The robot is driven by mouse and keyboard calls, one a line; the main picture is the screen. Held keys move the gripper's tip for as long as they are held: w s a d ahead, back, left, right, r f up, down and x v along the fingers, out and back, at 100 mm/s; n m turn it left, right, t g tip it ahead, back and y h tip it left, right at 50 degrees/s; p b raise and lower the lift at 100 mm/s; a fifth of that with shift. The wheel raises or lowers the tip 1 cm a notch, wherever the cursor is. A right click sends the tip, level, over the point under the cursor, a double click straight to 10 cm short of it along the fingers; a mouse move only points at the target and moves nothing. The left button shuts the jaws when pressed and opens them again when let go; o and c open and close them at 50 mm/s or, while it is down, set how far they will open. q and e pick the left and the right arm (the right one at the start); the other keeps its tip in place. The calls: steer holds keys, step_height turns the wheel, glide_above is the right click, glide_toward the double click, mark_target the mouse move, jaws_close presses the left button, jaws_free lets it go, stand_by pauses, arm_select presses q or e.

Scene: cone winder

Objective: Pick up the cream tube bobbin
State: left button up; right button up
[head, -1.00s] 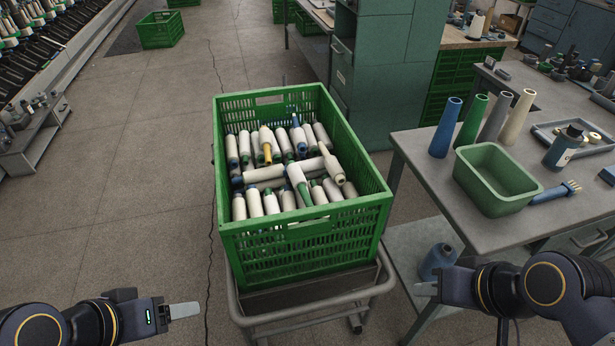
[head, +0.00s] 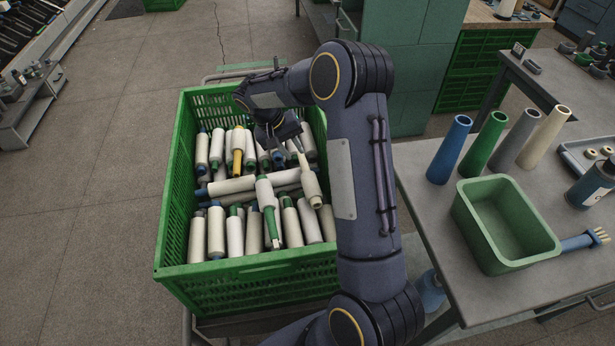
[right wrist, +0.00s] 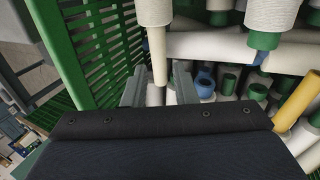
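The cream tube bobbin (head: 311,187) lies tilted on top of the pile, near the right wall of the green crate (head: 170,215), with white yarn around its middle. My right gripper (head: 291,144) reaches down into the crate at the bobbin's far, narrow end. In the right wrist view, the bare cream tip of the bobbin (right wrist: 158,55) runs between the two spread fingers of the right gripper (right wrist: 159,88). Gaps show on both sides, so the gripper is open. My left gripper is out of view.
Several other bobbins, with green, blue, yellow and grey tubes, lie packed around it. The crate's slatted wall (right wrist: 97,50) is close beside the fingers. At right, a grey table (head: 440,235) holds a green bin (head: 530,255) and several upright cones.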

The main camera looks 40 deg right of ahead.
mark_target(303, 162)
steer(key=p+x, duration=0.1)
steer(key=x, duration=0.5)
steer(key=shift+w+d+f, duration=0.1)
steer(key=shift+d+f, duration=0.15)
steer(key=shift+d, duration=0.05)
jaws_close()
steer(key=shift+r, duration=0.1)
